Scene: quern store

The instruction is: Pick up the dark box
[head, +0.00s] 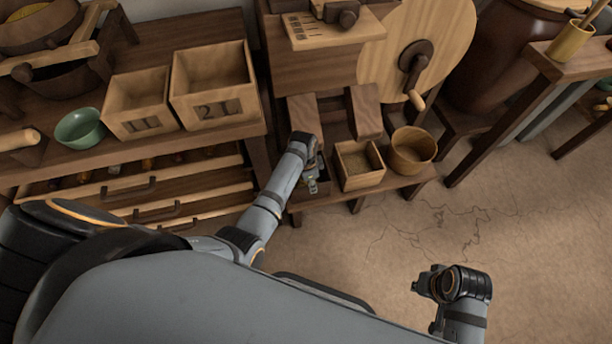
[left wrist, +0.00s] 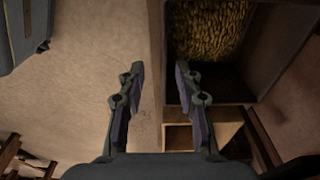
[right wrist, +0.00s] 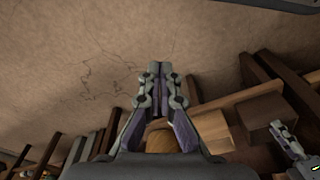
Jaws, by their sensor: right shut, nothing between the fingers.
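My left gripper (head: 312,172) reaches down at the left end of a low bench. What seems to be the dark box (right wrist: 261,110) also shows beside my left gripper (right wrist: 285,138) in the right wrist view. In the head view the left gripper and arm mostly hide it. My right gripper (head: 421,284) is shut and empty above the floor.
On the bench (head: 400,183) stand a light grain box (head: 361,181) and a round wooden tub (head: 412,152). A quern with a large wheel (head: 440,45) rises behind. A left table holds a green bowl (head: 80,130) and two numbered boxes. The cracked floor (head: 530,240) at right is clear.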

